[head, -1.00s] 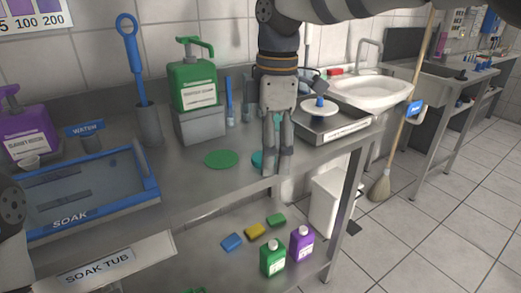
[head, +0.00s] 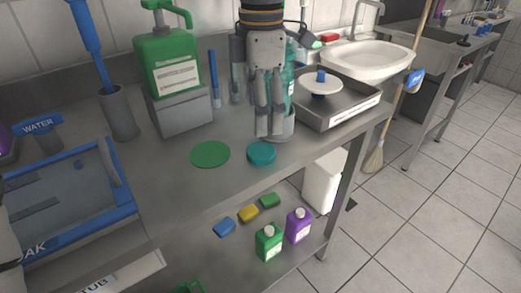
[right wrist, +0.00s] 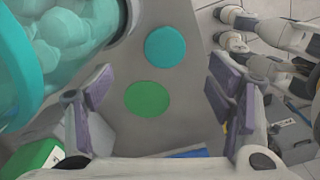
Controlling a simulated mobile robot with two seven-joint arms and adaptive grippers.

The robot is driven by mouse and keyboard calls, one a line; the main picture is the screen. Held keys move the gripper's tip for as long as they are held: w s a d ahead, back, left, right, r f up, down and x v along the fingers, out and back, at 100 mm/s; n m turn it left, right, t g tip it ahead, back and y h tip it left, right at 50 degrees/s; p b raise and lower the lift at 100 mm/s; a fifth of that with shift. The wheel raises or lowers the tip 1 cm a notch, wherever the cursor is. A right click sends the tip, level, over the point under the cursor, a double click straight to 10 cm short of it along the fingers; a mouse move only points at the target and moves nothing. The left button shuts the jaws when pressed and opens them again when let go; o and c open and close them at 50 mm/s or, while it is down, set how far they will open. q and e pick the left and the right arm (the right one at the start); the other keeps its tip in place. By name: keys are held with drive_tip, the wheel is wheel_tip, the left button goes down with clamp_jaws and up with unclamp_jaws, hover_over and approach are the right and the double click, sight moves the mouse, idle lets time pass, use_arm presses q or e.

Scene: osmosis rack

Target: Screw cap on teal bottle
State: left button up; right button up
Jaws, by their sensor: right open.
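The teal cap (head: 261,153) lies on the metal bench near its front edge. In the right wrist view it is a round teal disc (right wrist: 165,47). The teal bottle (head: 291,85) stands behind and beside my right gripper, which partly hides it. In the right wrist view the see-through bottle (right wrist: 70,45) fills the upper left, with rounded lumps inside. My right gripper (head: 270,132) points down, open and empty, and appears just behind the cap in the head view. Its fingers (right wrist: 160,90) are spread wide in the wrist view. My left gripper does not show clearly.
A flat green disc (head: 210,154) lies left of the cap. A green pump bottle (head: 168,60) stands on a grey block (head: 181,113). A metal tray (head: 345,105) holds a white lid with a blue knob. The blue-rimmed tub (head: 75,219) is at left.

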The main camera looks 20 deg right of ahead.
sight(261, 150)
wheel_tip(261, 150, down, 2)
drive_tip(key=shift+f, duration=0.2)
drive_tip(key=f, duration=0.3)
drive_tip(key=f+b, duration=0.1)
drive_tip(key=f, duration=0.1)
drive_tip(key=shift+s+a+f, duration=0.1)
drive_tip(key=shift+s+f, duration=0.1)
drive_tip(key=shift+s, duration=0.1)
drive_tip(key=shift+r, duration=0.1)
drive_tip(key=c, duration=0.8)
